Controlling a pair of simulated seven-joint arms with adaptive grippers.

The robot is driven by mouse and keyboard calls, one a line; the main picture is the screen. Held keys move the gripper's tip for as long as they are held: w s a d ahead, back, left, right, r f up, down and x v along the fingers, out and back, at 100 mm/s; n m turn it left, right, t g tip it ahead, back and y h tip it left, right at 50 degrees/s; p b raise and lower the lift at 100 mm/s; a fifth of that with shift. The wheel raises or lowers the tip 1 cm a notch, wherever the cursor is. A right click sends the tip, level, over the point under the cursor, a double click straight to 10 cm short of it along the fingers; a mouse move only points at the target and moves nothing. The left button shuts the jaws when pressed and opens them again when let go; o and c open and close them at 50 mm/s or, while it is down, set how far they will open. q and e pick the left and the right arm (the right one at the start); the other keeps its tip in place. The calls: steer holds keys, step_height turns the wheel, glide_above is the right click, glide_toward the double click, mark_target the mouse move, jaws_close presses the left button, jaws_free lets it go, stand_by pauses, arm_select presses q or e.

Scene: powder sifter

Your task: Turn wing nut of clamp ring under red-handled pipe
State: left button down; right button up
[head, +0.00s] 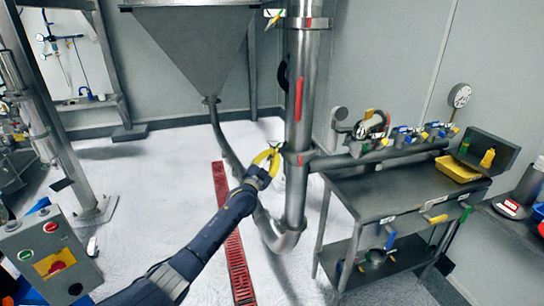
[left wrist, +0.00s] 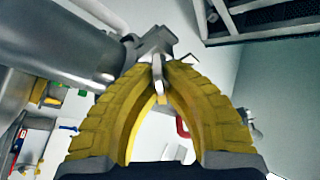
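The steel vertical pipe (head: 301,125) with a red handle (head: 299,98) stands at the centre of the head view. A clamp ring (head: 296,152) sits round it below the handle. My left gripper (head: 273,149) has yellow fingers and reaches the left side of this ring. In the left wrist view, the fingertips (left wrist: 160,65) come close together with a thin grey metal piece, the wing nut (left wrist: 158,74), between them. The clamp's metal (left wrist: 150,44) shows just beyond the tips, beside the large pipe (left wrist: 65,42). My right gripper is in neither view.
A steel hopper (head: 195,45) hangs at the back left of the pipe. A metal table (head: 385,190) with valves and a yellow tray (head: 458,168) stands right. A control box (head: 50,255) is at front left. A red floor grate (head: 232,240) lies beneath my left arm.

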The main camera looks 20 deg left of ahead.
arm_select(q)
steer(key=n+y, duration=0.1)
steer(key=n, duration=0.2)
steer(key=n+t+y, duration=0.1)
steer(key=n+y, duration=0.1)
steer(key=n, duration=0.1)
steer(key=shift+d, duration=0.1)
steer(key=n+y, duration=0.1)
steer(key=n, duration=0.2)
steer(key=n+y, duration=0.1)
steer(key=n, duration=0.1)
steer(key=shift+n+y, duration=0.4)
steer(key=n+y, duration=0.1)
steer(key=n, duration=0.2)
steer(key=n+y, duration=0.2)
steer(key=n, duration=0.1)
steer(key=shift+g, duration=0.4)
steer(key=shift+n+g+y, duration=0.5)
steer(key=shift+n+y, duration=0.5)
steer(key=shift+n, duration=1.7)
steer(key=c, duration=1.5)
jaws_free()
steer(key=shift+c, duration=0.2)
